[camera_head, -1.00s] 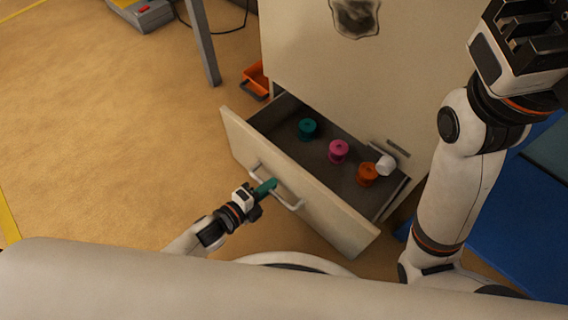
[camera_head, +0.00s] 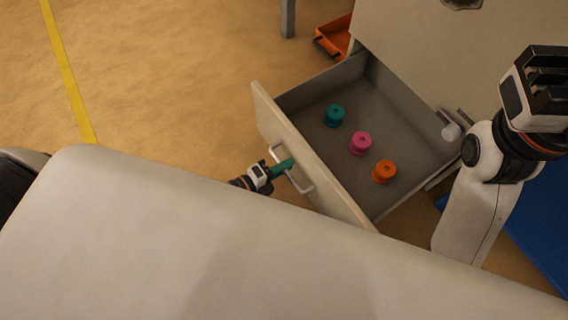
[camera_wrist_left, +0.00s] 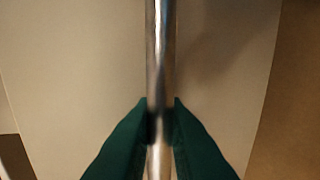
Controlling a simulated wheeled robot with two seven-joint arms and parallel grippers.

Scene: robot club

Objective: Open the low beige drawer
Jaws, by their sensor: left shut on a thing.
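The low beige drawer (camera_head: 318,163) stands well open in the head view, its dark inside showing. Its bar handle (camera_head: 296,178) is on the front panel. My left gripper (camera_head: 288,165) is at the handle, its green fingers shut on the bar. In the left wrist view the two green fingers (camera_wrist_left: 161,125) close on either side of the metal bar (camera_wrist_left: 161,60), with the beige front (camera_wrist_left: 80,70) behind. My right gripper (camera_head: 545,85) is raised at the right, apart from the drawer; its jaw state is unclear.
Teal (camera_head: 334,115), pink (camera_head: 360,143) and orange (camera_head: 384,171) spools stand in the drawer. A white cylinder (camera_head: 451,131) is by its right rear. An orange tray (camera_head: 334,38) lies on the floor beside the cabinet (camera_head: 420,50). Floor at left is clear.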

